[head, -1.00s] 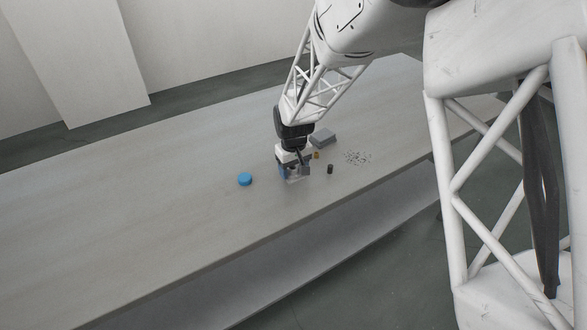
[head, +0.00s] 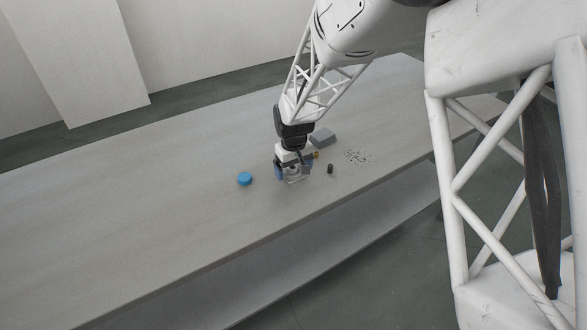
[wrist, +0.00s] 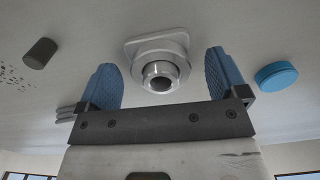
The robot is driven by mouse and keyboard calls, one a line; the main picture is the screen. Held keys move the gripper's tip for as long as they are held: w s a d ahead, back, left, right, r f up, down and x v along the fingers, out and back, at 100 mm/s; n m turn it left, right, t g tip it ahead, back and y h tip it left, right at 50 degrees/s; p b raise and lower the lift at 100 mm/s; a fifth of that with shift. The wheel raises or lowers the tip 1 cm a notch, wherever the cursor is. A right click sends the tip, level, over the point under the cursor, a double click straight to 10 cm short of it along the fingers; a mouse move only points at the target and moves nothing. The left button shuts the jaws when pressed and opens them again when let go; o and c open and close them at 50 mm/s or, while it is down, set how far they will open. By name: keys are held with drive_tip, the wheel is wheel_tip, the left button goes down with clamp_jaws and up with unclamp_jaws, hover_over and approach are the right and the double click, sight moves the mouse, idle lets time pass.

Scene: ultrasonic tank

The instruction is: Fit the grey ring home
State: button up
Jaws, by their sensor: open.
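My gripper (wrist: 160,60) is open, with one blue ridged finger pad on each side of a metal fitting in the wrist view. The fitting's light grey base plate (wrist: 133,47) has rounded corners and lies on the table. A shiny grey ring (wrist: 158,66) sits at the middle of the plate, around a darker hollow centre. The pads stand apart from the ring, with a gap on both sides. I cannot tell whether the ring is fully seated. In the head view my gripper (head: 292,170) is just above the base plate (head: 293,181) and partly hides it.
A blue round cap (head: 245,179) lies to the left; it is at the right in the wrist view (wrist: 276,75). A dark cylinder (head: 330,169), a yellowish piece (head: 316,155), a grey block (head: 323,137) and scattered dark bits (head: 357,157) lie to the right. The table's left part is clear.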

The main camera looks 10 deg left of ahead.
wheel_tip(320, 180, up, 8)
drive_tip(key=shift+f, duration=0.25)
idle(0.9)
drive_tip(key=s+d+r+m, duration=0.1)
drive_tip(key=s+d+r, duration=0.35)
drive_tip(key=d, duration=0.25)
drive_tip(key=s+d+r+m+t, duration=0.1)
drive_tip(key=s+d+r+m, duration=0.1)
drive_tip(key=s+d+r, duration=0.45)
drive_tip(key=s+d+r+m, duration=0.1)
drive_tip(key=d+r, duration=0.3)
drive_tip(key=d, duration=0.4)
drive_tip(key=s+d+r+m, duration=0.1)
drive_tip(key=s+d+m, duration=0.1)
drive_tip(key=s+d, duration=0.5)
drive_tip(key=s+d+r+m+t, duration=0.1)
drive_tip(key=s+d, duration=0.5)
drive_tip(key=s, duration=0.7)
drive_tip(key=shift+s+d+r+m+t, duration=0.25)
drive_tip(key=shift+d+m+t, duration=0.1)
drive_tip(key=shift+m, duration=0.35)
